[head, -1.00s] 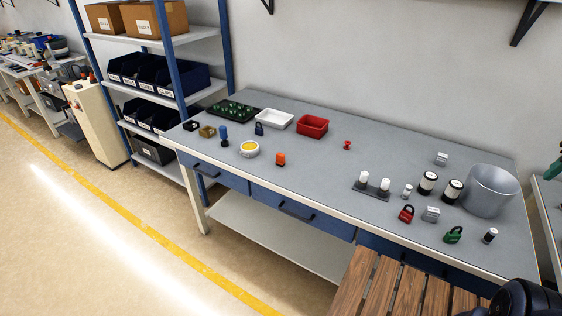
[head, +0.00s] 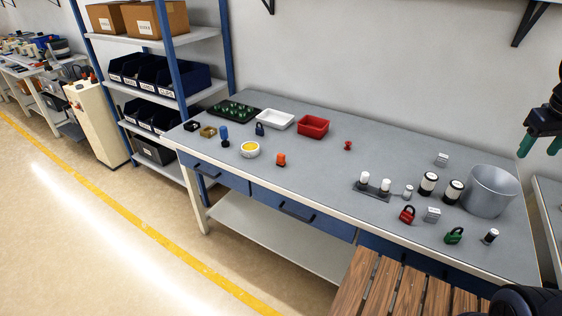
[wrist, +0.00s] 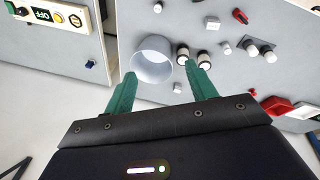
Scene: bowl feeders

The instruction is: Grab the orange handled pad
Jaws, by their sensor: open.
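The orange handled pad (head: 281,160) stands on the grey workbench (head: 320,185), left of the middle and near the front edge in the head view. It looks like a small orange block on a darker base. I cannot make it out in the wrist view. My gripper (head: 541,146), with green fingers, is at the far right edge of the head view, raised and far from the pad. In the wrist view my gripper (wrist: 160,73) has its fingers apart, with nothing held between them.
A grey metal bucket (head: 490,192), black-and-white cylinders (head: 428,183), padlocks (head: 407,214) and a black holder (head: 372,190) stand on the right of the bench. A blue-handled item (head: 224,135), a yellow-topped round pot (head: 249,149) and a red bin (head: 313,126) surround the pad.

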